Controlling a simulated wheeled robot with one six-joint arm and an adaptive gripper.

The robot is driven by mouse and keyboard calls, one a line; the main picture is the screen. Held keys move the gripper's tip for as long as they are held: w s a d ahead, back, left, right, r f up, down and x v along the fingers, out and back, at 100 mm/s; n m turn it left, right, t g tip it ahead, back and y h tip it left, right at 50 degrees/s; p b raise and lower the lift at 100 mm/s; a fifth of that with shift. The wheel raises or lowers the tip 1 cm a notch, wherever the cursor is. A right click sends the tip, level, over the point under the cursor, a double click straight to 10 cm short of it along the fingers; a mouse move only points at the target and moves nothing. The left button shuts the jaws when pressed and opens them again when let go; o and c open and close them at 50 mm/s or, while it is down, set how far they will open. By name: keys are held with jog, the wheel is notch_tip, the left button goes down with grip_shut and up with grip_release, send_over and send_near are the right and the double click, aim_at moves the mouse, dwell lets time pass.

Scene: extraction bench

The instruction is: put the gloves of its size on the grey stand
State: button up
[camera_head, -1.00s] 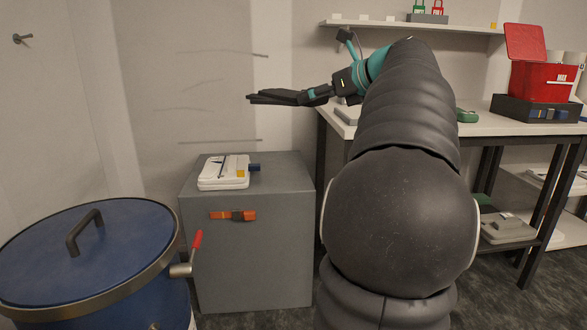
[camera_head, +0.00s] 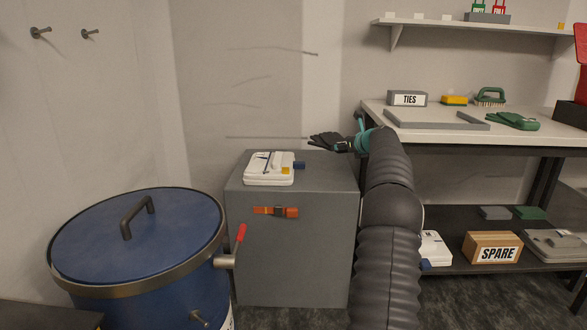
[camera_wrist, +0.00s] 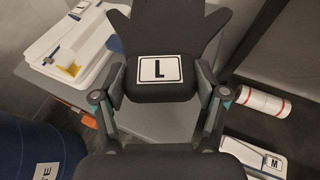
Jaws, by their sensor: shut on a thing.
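My gripper (camera_head: 350,143) is shut on a pair of black gloves (camera_head: 326,139). In the wrist view the gloves (camera_wrist: 165,35) carry a white label with a black L, and the gripper fingers (camera_wrist: 160,100) hold the cuff from both sides. The grey stand (camera_head: 290,250) is a box-shaped block with an orange strap on its front. The gloves are above its back right part, apparently clear of its top.
A blue lidded drum (camera_head: 90,235) stands left of the stand. The workbench (camera_head: 455,145) at right bears green gloves (camera_head: 512,120) and a TIES box (camera_head: 407,98). A SPARE box (camera_head: 492,247) is on the lower shelf. A white item marked M (camera_wrist: 262,155) shows at lower right.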

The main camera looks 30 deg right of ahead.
jog(key=shift+w+d+f, duration=0.1)
jog(key=shift+w+f, duration=0.95)
jog(key=shift+f, duration=0.15)
jog(key=b, duration=0.2)
send_over(338, 183)
notch_tip(338, 183, down, 5)
jog(key=shift+s, duration=0.1)
jog(key=shift+f+b, duration=0.95)
jog(key=shift+f, duration=1.75)
jog(key=shift+f, duration=0.15)
jog(key=o, duration=1.2)
jog(key=shift+c, duration=0.2)
